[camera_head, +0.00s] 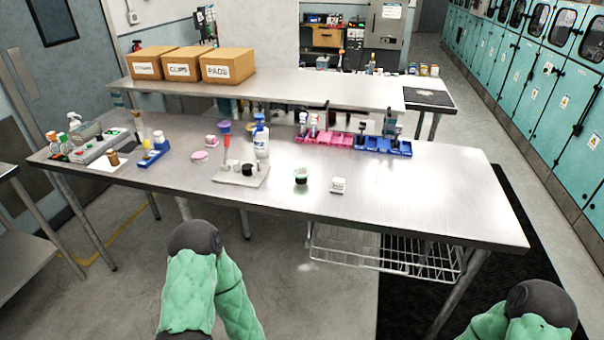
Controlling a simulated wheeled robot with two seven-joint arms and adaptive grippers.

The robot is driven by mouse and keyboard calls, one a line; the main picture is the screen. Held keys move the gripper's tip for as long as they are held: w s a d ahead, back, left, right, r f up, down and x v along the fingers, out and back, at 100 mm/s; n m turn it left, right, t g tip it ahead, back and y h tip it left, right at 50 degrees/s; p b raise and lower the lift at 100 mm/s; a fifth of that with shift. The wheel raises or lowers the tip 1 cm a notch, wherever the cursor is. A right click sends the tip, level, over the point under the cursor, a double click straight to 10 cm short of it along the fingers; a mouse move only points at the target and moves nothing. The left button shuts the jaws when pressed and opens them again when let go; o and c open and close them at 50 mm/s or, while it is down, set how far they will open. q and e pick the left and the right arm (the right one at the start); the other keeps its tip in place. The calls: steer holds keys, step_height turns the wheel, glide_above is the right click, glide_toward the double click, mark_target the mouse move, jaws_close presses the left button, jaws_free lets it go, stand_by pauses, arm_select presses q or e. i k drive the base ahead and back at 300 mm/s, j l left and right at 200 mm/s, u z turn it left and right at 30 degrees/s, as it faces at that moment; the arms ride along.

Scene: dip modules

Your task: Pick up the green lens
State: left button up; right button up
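A small round item with a green rim and dark lower part, which looks like the green lens (301,175), sits on the metal table (420,205) near its front edge, right of centre. A small white item (338,185) stands just to its right, apart from it. My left arm shows at the bottom centre in a green padded sleeve with a dark rounded joint, in front of the table. My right arm shows only partly at the bottom right corner. Neither gripper's fingers are in view.
Left of the lens stand a grey tray (258,182) with small parts, a white bottle (261,137) and pink containers (199,156). Behind are pink (337,138) and blue (370,146) racks. The table's right part is clear. Cardboard boxes (228,65) stand on the rear table.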

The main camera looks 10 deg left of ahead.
mark_target(298, 172)
steer(key=i+j, duration=0.1)
steer(key=i, duration=0.5)
steer(key=i+u, duration=0.15)
steer(key=u, duration=0.25)
steer(key=i+u, duration=0.2)
steer(key=u, duration=0.15)
steer(key=i+u, duration=0.15)
steer(key=u, duration=0.25)
